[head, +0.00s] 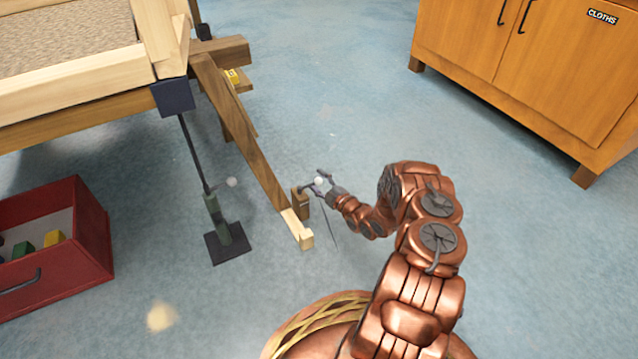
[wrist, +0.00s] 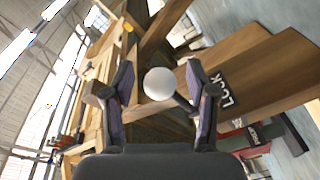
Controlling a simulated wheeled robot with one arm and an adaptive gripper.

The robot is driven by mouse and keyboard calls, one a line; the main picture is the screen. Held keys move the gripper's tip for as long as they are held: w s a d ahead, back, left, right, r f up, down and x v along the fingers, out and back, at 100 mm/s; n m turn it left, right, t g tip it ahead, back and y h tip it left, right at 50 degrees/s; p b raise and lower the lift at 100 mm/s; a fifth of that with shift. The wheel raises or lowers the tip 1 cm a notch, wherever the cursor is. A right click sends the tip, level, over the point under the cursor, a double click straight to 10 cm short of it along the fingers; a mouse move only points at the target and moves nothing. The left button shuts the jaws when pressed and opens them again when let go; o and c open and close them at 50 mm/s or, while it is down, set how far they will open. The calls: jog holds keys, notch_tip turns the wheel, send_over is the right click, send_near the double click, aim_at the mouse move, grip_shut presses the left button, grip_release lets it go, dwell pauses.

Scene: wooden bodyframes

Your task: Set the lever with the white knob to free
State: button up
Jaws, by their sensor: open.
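The white knob (head: 319,181) sits at the end of a short dark lever (head: 307,187) on a small wooden post beside the foot of a slanted wooden beam. My gripper (head: 324,184) is open around the knob. In the wrist view the knob (wrist: 159,83) lies between the two spread fingers of my gripper (wrist: 160,74), with a gap visible on each side. The dark lever rod (wrist: 181,103) runs from it to the lower right. A wooden board carries a black label (wrist: 228,95) reading LOCK. No label reading free is legible.
A dark stand (head: 228,243) with another pale knob (head: 231,182) stands left of the slanted beam (head: 245,140). A red drawer box (head: 90,225) is at the left, a wooden cabinet (head: 530,75) at upper right. The blue floor between is mostly clear.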

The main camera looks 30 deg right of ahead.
jog(key=shift+c, duration=0.5)
grip_shut()
